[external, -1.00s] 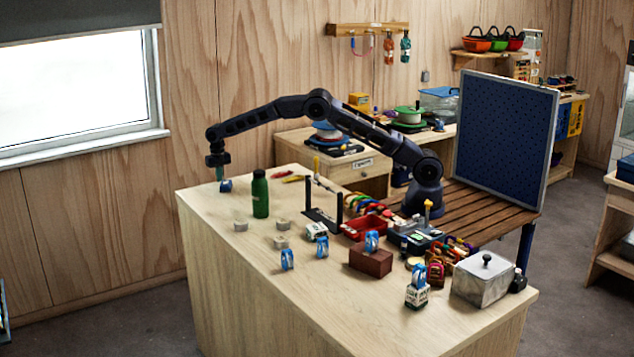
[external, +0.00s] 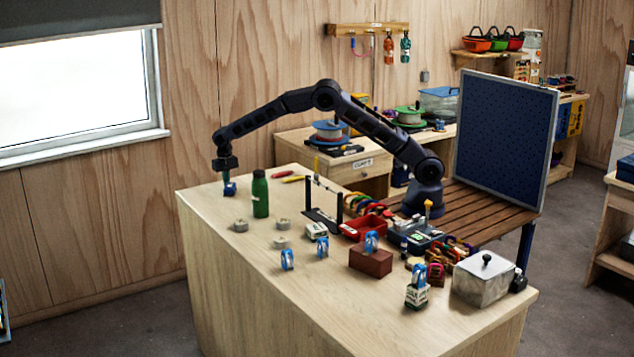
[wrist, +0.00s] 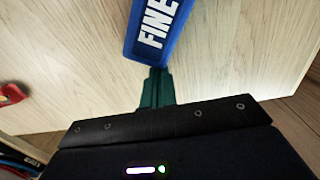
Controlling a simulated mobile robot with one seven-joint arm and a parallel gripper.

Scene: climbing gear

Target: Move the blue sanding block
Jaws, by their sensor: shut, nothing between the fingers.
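The blue sanding block (external: 231,188), with a white "FINE" label, lies at the far left end of the wooden bench. In the wrist view the block (wrist: 157,30) is at the top centre, its upper end cut off by the frame. My gripper (external: 227,178) points down right beside it. In the wrist view the green fingers of my gripper (wrist: 156,82) are shut and empty. Their tips are at the block's near end and seem to touch it, though a tiny gap cannot be ruled out.
A green bottle (external: 260,194) stands just right of the block. Several grey discs (external: 240,225) lie nearer the front. A black stand (external: 322,213), a red-brown brick (external: 370,262) and a metal box (external: 483,279) are farther right. The bench's left edge is close to the block.

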